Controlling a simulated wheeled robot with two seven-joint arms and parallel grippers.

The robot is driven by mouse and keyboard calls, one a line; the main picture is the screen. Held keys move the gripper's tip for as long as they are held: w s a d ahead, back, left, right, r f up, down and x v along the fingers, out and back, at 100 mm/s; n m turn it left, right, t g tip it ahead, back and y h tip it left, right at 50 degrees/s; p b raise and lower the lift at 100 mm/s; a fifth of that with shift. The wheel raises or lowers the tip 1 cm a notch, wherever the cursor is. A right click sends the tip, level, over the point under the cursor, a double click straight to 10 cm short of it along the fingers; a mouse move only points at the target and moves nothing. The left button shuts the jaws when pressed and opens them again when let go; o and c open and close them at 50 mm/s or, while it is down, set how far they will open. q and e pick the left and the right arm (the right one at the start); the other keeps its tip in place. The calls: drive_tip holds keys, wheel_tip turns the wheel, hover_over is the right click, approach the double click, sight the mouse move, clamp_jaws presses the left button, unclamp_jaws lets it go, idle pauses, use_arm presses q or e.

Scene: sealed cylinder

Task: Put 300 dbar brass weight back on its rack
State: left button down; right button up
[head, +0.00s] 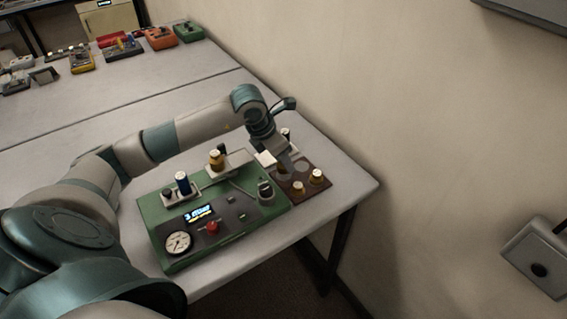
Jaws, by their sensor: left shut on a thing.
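A brown rack (284,184) lies at the right end of the green instrument box. Two small brass weights with pale tops stand on it, one (316,177) at the right and one (298,188) nearer the front. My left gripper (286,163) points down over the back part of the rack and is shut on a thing. The fingers and the steep view hide what it holds, so I cannot make out its shape or marking. Another brass piece (216,160) stands on a white plate left of the gripper. My right gripper is not in view.
A dark knob (265,188) stands close left of the rack. The table edge and wall are near on the right.

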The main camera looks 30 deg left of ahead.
use_arm(q)
drive_tip(key=shift+f+p, duration=0.4)
drive_tip(key=shift+f, duration=0.65)
drive_tip(key=shift+f, duration=0.15)
drive_tip(key=c, duration=1.3)
unclamp_jaws()
